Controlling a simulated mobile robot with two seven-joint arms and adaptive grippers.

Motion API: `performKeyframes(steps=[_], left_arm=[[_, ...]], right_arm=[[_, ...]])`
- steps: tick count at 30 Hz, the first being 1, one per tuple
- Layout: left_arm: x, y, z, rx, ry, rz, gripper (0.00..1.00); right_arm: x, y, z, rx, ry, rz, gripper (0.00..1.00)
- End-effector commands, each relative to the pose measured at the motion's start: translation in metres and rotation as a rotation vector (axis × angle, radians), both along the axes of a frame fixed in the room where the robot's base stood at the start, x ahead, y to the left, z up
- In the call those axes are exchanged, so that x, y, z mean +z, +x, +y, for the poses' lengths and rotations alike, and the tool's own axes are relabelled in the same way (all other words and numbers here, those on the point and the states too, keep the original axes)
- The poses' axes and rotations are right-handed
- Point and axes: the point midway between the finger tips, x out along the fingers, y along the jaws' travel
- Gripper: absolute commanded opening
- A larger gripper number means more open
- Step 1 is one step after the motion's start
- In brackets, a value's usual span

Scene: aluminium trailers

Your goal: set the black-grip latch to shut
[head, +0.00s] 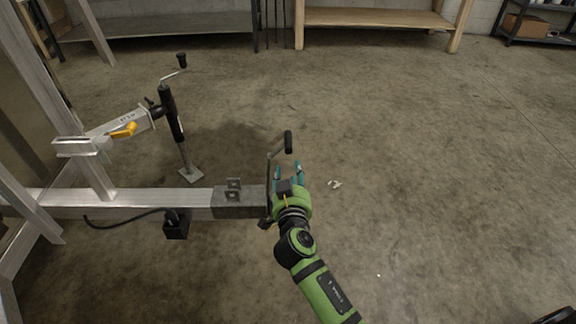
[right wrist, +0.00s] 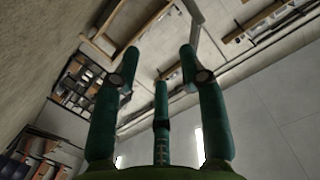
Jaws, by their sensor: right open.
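The latch is a thin metal lever with a black grip (head: 288,142), at the right end of the trailer's drawbar in the head view. The lever rises from the coupler end and the grip stands up at its far end. My right gripper (head: 289,172), with teal fingers, is just below the grip in the picture and right of the lever. Its fingers are spread and hold nothing. In the right wrist view the fingers (right wrist: 160,75) stand apart with nothing between them; the black grip cannot be made out there. My left gripper is out of view.
The aluminium drawbar (head: 150,198) runs left from the coupler block (head: 233,208). Small white scraps (head: 334,184) lie on the floor.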

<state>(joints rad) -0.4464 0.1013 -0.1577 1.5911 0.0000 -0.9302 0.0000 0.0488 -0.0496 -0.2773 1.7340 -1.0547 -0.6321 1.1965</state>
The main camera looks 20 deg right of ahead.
Motion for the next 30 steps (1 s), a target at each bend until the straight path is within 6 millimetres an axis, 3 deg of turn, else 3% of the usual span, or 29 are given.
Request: performKeyframes(steps=[3,6,18,30], left_arm=[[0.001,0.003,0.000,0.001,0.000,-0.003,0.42],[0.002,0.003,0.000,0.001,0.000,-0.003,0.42],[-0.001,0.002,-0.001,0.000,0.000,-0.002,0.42],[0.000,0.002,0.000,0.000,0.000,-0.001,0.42]], right_arm=[[0.034,0.004,-0.002,-0.028,0.036,-0.106,0.43],[0.047,0.011,-0.002,-0.028,0.043,-0.140,0.43],[0.047,0.065,-0.016,-0.025,0.041,-0.141,0.43],[0.046,0.075,-0.020,-0.025,0.043,-0.139,0.43]])
